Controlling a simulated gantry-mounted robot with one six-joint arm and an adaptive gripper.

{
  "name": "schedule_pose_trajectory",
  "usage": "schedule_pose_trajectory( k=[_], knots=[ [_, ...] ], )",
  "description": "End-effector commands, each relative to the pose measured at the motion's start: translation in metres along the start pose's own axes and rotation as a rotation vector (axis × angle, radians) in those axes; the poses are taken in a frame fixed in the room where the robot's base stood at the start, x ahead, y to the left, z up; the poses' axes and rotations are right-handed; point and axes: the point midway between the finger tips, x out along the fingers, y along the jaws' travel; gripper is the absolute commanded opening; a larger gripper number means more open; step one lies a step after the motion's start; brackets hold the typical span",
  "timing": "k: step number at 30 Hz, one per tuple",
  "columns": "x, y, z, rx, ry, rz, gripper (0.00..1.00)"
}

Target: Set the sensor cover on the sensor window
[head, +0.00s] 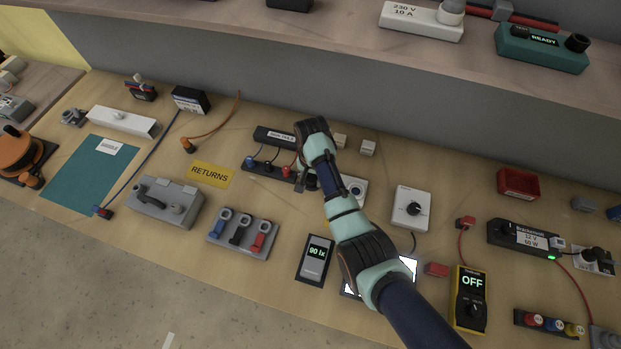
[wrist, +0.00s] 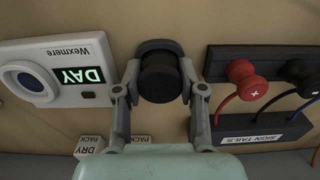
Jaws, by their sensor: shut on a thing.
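The sensor cover is a dark round cap (wrist: 161,84), standing at a dark grey rest (wrist: 158,46) in the wrist view. My gripper (wrist: 160,92) has one finger on each side of the cap and is shut on it. In the head view my gripper (head: 306,180) is low over the bench, and the arm hides most of the cap. The sensor unit (wrist: 62,52), white and marked Wexmere, lies just left of the cap in the wrist view. Its round dark sensor window (wrist: 28,81) is uncovered, and its display (wrist: 84,77) reads DAY. The unit (head: 359,183) also shows in the head view.
A black terminal strip with a red knob (wrist: 242,76) and the SIGN TAILS block (wrist: 265,132) stand close right in the wrist view. DRY PACK boxes (wrist: 90,146) are near the gripper. The light meter (head: 315,258) reads 90 lx. A lit panel (head: 408,266) is partly hidden by my arm.

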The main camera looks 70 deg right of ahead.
Motion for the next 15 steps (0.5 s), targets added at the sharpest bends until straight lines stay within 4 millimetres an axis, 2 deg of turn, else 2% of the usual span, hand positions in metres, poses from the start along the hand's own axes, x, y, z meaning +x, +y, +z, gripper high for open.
schedule_pose_trajectory(
  k=[15],
  knots=[
    [-0.019,0.0,0.0,0.0,0.0,0.0,0.0]
  ],
)
